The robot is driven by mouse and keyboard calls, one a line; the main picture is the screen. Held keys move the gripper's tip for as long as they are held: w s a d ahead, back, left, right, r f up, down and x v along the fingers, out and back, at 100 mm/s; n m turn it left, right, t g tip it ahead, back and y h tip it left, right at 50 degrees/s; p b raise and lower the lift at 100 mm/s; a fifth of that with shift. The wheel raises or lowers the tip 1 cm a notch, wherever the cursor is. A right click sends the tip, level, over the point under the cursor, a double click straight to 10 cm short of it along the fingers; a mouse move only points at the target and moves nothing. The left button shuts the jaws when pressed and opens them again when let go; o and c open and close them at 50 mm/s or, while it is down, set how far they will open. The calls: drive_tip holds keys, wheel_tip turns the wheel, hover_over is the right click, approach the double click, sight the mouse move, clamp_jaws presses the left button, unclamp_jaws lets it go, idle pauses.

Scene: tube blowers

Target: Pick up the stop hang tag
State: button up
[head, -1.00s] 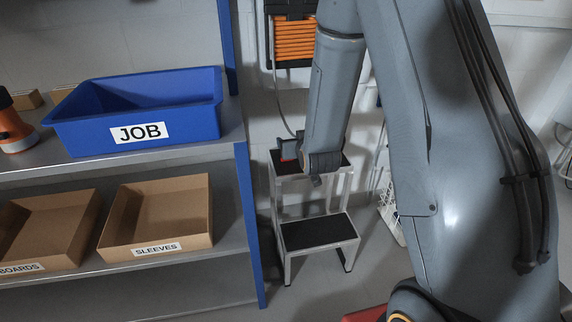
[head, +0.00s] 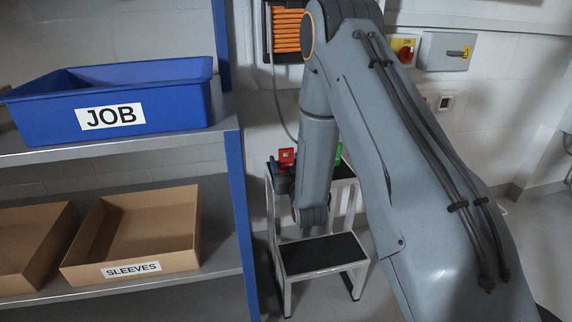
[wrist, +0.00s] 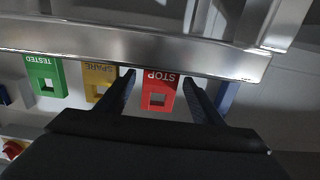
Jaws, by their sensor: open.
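The red stop hang tag (wrist: 158,91) shows in the wrist view with its white word STOP upside down and a square cutout. My gripper (wrist: 158,78) is open, with one dark finger on each side of the tag and visible space between. Whether the fingers reach its depth I cannot tell. In the head view a small red piece (head: 287,157), probably this tag, shows just above my gripper (head: 281,178), which is partly hidden by my arm.
A yellow SPARE tag (wrist: 100,82) and a green TESTED tag (wrist: 45,77) hang left of the stop tag. A shiny metal bar (wrist: 130,45) crosses the wrist view. A step stool (head: 320,255) stands below my arm. A blue JOB bin (head: 150,110) sits on the left shelving.

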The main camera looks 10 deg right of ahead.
drive_tip(key=w+b, duration=0.1)
drive_tip(key=w, duration=0.3)
drive_tip(key=shift+w+f+b, duration=0.1)
drive_tip(key=shift+w+b, duration=0.2)
drive_tip(key=c, duration=1.1)
